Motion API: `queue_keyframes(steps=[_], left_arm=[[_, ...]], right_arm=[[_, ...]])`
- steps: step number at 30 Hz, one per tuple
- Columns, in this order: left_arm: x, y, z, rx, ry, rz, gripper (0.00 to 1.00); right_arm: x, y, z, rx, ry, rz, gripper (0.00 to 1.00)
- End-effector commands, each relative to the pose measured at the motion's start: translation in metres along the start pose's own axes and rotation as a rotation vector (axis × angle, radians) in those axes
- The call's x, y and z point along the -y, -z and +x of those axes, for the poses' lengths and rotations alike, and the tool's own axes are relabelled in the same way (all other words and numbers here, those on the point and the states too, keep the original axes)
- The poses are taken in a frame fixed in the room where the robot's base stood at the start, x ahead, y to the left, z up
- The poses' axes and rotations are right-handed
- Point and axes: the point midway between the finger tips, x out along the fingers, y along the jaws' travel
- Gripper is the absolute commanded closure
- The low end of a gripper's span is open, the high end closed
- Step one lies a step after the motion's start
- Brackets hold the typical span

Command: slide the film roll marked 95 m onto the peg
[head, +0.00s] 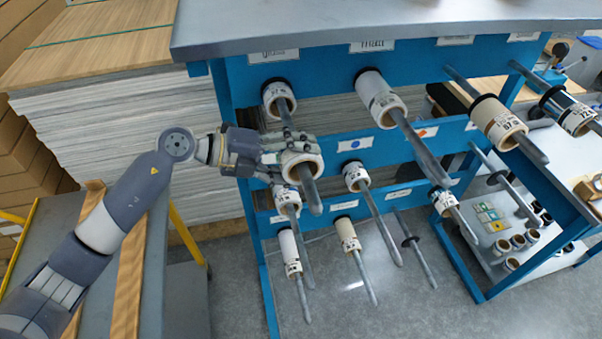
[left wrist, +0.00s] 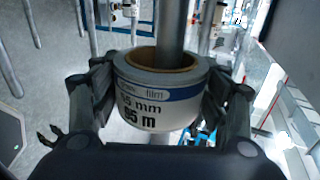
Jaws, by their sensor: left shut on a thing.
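The film roll marked 95 m (left wrist: 155,108) is a short white roll with a blue band, a brown core and "55 mm" print. It also shows in the head view (head: 292,159). My left gripper (head: 285,151) is shut on it from the left; in the left wrist view its fingers (left wrist: 160,100) press both sides. The grey peg (head: 309,192) runs through the roll's core, its free end sticking out towards me. This looks like the top-left peg, under a label reading "gloss". Nearer the rack, another roll (head: 273,93) sits on it. My right gripper is not in view.
The blue rack (head: 325,68) has several other pegs, many carrying rolls, such as a white one (head: 378,97) to the right. Pegs with rolls lie close below the held roll. Stacked sheets (head: 120,115) stand at left. Grey floor (head: 345,300) is clear in front.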

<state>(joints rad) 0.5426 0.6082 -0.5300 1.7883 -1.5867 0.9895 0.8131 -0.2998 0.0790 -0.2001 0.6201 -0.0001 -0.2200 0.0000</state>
Motion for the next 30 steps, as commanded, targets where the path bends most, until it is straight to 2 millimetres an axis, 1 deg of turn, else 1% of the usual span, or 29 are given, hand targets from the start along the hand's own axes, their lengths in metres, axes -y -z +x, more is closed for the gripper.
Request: queue_keyframes(steps=[3, 17, 30], left_arm=[[0.0, -0.015, 0.001, 0.003, 0.002, 0.001, 0.59], [0.0, -0.065, 0.001, 0.002, 0.003, 0.001, 0.59], [0.0, -0.113, 0.001, 0.002, 0.003, 0.001, 0.59]], right_arm=[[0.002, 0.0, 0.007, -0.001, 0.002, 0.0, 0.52], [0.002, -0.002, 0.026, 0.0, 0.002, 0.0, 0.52], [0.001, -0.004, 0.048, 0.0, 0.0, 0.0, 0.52]])
